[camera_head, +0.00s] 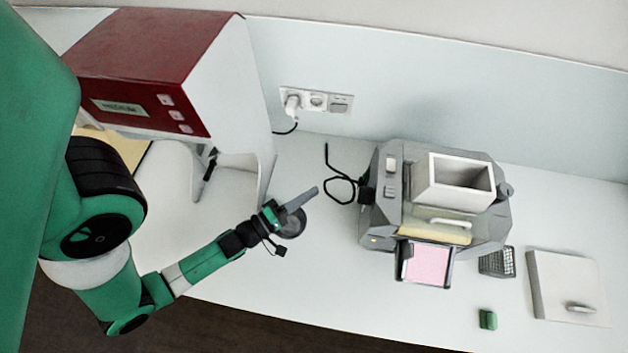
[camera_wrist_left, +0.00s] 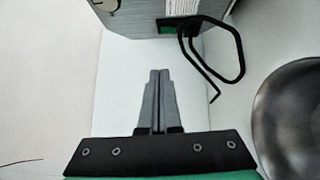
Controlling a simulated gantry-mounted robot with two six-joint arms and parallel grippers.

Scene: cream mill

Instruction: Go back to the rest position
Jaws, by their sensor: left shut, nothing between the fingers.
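My left gripper (camera_head: 312,192) is over the white worktop, between the red and white machine and the grey mill. Its fingers are together with nothing between them; the left wrist view (camera_wrist_left: 159,78) shows them side by side, pointing at the mill's side. The left arm reaches in from the left edge. My right gripper is in neither view.
The grey mill (camera_head: 382,222) carries a white hopper (camera_head: 450,190). A red and white machine (camera_head: 150,60) stands left. A round metal dish (camera_head: 293,224) sits by the gripper, also at right in the wrist view (camera_wrist_left: 295,120). A black cable (camera_wrist_left: 238,50) loops ahead. A white lid (camera_head: 560,280) lies right.

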